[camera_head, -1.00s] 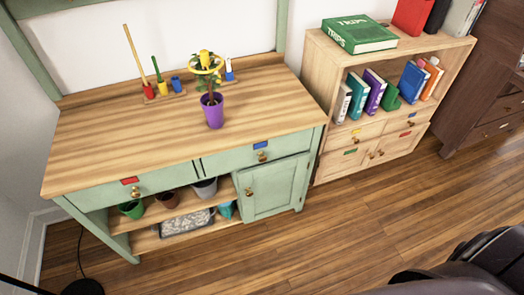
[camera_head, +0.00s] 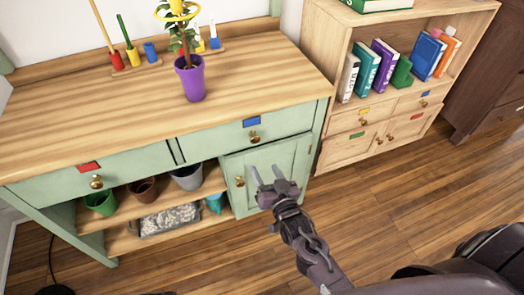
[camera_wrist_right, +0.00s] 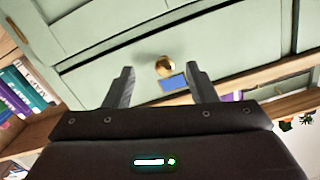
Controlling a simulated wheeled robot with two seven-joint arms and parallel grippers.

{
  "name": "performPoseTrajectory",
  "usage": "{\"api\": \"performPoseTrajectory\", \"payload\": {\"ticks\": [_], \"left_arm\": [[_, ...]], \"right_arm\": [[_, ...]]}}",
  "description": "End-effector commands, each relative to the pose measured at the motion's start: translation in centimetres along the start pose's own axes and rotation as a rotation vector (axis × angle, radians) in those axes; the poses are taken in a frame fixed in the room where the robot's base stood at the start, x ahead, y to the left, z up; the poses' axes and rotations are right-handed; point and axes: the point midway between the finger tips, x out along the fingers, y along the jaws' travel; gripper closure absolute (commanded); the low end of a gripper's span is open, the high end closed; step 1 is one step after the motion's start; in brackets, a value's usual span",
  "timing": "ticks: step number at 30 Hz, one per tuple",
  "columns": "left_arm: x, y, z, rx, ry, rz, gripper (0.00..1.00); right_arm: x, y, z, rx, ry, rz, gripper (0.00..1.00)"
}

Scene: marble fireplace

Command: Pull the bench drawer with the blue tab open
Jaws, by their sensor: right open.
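The green bench (camera_head: 150,110) has a closed right drawer (camera_head: 215,139) with a blue tab (camera_head: 251,122) and a brass knob (camera_head: 254,137) below it. My right gripper (camera_head: 267,170) is open and empty, below the knob in the head view and in front of the bench's cupboard door. In the right wrist view, the brass knob (camera_wrist_right: 165,67) shows between the open fingers of my right gripper (camera_wrist_right: 160,72), with the blue tab (camera_wrist_right: 173,83) beside it. The fingers do not visibly touch the knob. My left gripper is not in view.
A red-tabbed drawer (camera_head: 130,172) is at the bench's left. A purple plant pot (camera_head: 190,80) stands on top. Pots fill the lower shelves. The wooden floor (camera_head: 395,200) in front is clear.

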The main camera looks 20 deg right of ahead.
Motion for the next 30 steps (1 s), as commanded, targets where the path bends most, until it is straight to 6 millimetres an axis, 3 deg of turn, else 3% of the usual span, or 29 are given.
{"api": "performPoseTrajectory", "payload": {"ticks": [3, 6, 18, 30], "left_arm": [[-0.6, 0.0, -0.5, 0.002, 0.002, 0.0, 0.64], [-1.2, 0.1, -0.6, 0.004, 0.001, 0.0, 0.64], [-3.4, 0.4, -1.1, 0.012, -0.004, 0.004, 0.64], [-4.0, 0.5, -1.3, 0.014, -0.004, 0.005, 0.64]], "right_arm": [[0.4, -0.4, -2.3, 0.022, 0.073, -0.011, 0.49], [1.1, -0.5, -3.0, 0.026, 0.086, -0.013, 0.49], [7.0, -0.6, -3.4, 0.024, 0.083, -0.013, 0.49], [8.1, -0.6, -3.5, 0.024, 0.081, -0.012, 0.49]]}}
